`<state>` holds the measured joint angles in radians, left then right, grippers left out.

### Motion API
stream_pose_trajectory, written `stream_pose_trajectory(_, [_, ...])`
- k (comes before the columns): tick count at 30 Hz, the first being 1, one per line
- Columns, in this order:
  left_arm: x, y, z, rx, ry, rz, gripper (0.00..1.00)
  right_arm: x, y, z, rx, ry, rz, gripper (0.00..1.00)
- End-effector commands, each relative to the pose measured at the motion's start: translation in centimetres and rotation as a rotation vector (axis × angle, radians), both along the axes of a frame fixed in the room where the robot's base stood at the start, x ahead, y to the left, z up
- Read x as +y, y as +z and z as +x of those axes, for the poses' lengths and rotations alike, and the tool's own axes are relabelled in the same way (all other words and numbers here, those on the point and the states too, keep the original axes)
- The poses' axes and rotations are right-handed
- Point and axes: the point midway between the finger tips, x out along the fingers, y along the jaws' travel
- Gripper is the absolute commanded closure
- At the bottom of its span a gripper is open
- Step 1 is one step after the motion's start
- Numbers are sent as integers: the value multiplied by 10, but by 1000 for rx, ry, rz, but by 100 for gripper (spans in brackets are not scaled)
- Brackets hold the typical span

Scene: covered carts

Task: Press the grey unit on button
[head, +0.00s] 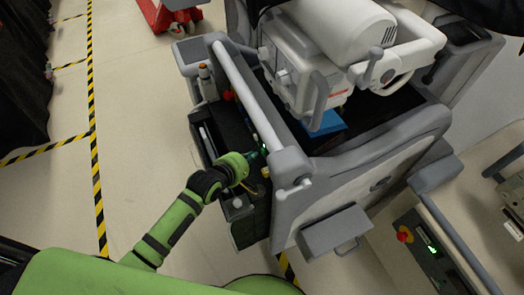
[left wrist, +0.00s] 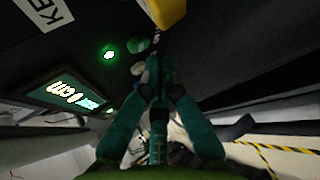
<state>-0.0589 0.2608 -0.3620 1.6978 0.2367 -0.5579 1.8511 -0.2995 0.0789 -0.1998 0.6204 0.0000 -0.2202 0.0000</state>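The grey unit (head: 345,195) is a large wheeled cart with a white machine on top. My left gripper (head: 258,160) reaches its dark control panel on the left side. In the left wrist view the gripper's fingers (left wrist: 157,75) are together and empty, pointing at the panel. A round green-lit button (left wrist: 109,53) sits left of the fingertips, beside a lit display (left wrist: 70,95). A small round knob (left wrist: 137,68) is closer to the tips. I cannot tell whether the fingertips touch the panel. My right gripper is not in view.
A yellow part (left wrist: 165,12) juts from the panel just above the fingertips. A second control box (head: 435,255) with a red knob and green light stands at lower right. Open floor (head: 140,130) with striped tape lies left. A red pallet-jack-like item (head: 168,14) is at the back.

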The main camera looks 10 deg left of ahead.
Motion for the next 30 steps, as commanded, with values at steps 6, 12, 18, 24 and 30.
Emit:
stream_pose_trajectory(6, [0, 0, 0, 0, 0, 0, 100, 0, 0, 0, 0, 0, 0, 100])
stream_pose_trajectory(12, [-2, 1, 2, -1, 1, -1, 100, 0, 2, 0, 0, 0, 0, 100])
stream_pose_trajectory(18, [-7, 1, 5, -1, 1, -1, 100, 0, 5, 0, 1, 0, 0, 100])
stream_pose_trajectory(24, [-7, 0, 5, 0, 0, 0, 100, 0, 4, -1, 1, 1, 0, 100])
stream_pose_trajectory(30, [-7, 0, 5, 0, 0, 0, 100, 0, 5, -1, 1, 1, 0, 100])
